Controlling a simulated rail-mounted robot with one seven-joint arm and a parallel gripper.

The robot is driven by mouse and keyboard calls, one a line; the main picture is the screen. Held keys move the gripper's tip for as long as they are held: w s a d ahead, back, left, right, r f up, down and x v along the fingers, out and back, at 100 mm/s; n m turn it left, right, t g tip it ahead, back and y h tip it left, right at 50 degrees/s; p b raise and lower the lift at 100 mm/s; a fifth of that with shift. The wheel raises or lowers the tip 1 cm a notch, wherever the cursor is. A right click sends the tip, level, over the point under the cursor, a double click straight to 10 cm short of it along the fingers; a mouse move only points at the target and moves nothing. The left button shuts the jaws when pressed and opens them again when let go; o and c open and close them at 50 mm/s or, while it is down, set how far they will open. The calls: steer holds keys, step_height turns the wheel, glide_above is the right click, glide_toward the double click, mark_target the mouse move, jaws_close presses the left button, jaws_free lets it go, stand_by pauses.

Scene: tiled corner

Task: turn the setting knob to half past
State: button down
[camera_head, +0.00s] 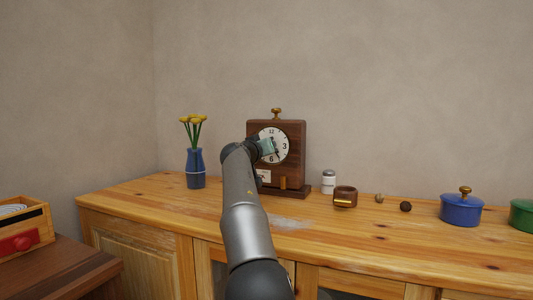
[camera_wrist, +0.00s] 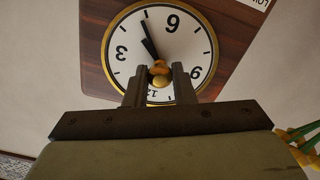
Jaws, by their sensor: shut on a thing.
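A brown wooden clock (camera_head: 297,128) stands upright on the cabinet; its round white dial (camera_wrist: 122,45) has a gold rim. In the wrist view the dial appears upside down, with 6 at the top and 12 at the bottom. The small brass setting knob (camera_wrist: 159,67) is at the dial's centre. My gripper (camera_wrist: 160,75) is shut on it, one finger on each side. In the head view my gripper (camera_head: 268,147) covers the dial's middle.
A blue vase (camera_head: 195,169) with yellow flowers stands left of the clock. The cabinet top (camera_head: 340,230) is clear in front.

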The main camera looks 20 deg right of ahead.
steer(key=m+b, duration=0.1)
steer(key=m, duration=0.6)
stand_by(0.6)
steer(key=c, duration=1.2)
jaws_free()
steer(key=shift+b, duration=0.35)
steer(key=b+v, duration=0.5)
steer(key=v, duration=1.2)
steer(key=shift+s+a+r, duration=0.1)
steer(key=shift+s, duration=0.05)
